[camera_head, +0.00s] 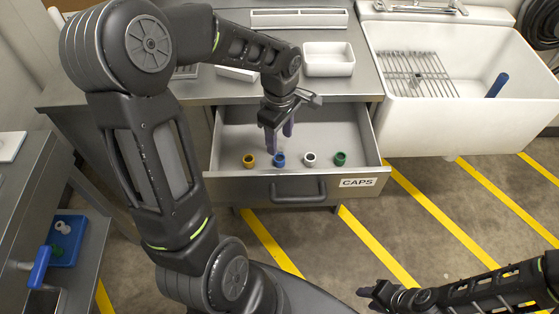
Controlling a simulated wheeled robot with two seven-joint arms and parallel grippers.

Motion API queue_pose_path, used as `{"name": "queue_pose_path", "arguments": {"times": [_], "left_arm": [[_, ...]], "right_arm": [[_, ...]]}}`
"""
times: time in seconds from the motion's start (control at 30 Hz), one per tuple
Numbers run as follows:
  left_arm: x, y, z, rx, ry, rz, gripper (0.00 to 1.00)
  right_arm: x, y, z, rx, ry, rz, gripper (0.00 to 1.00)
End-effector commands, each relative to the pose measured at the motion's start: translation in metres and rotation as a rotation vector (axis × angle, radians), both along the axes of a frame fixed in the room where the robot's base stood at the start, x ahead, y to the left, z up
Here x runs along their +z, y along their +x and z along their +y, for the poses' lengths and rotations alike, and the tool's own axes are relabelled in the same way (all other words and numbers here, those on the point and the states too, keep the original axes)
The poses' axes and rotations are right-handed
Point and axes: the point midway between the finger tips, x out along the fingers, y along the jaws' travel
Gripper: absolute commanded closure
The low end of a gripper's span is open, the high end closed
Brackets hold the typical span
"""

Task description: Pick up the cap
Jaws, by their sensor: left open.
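An open drawer (225,184) labelled CAPS holds a row of small caps. From left to right they are a yellow cap (249,160), a blue cap (280,160), a white cap (310,159) and a green cap (340,158). My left gripper (279,142) points down into the drawer, with its fingers apart just above the blue cap. I cannot tell whether the fingertips touch it. My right gripper (368,296) is low at the bottom right, away from the drawer; its finger opening is not clear.
A counter (365,85) with white trays (328,60) stands above the drawer. A white sink (450,125) with a wire rack (415,72) is at the right. A side table at the left holds a blue tray (67,251). Open striped floor lies in front.

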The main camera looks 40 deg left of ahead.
Motion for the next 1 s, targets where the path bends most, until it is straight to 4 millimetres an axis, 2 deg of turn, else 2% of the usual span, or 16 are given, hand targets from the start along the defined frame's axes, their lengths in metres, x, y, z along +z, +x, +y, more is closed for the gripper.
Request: {"name": "queue_pose_path", "arguments": {"times": [0.3, 0.67, 1.0], "left_arm": [[-0.026, -0.001, -0.001, 0.000, -0.001, 0.002, 0.47], [-0.031, -0.001, 0.000, 0.000, 0.000, 0.002, 0.47], [-0.075, -0.002, -0.002, 0.000, -0.001, 0.003, 0.47]], "right_arm": [[-0.001, 0.000, 0.000, 0.000, 0.000, 0.000, 0.64], [0.000, 0.000, 0.000, 0.000, 0.000, 0.000, 0.64], [0.001, 0.000, 0.000, 0.000, 0.000, 0.000, 0.64]]}}
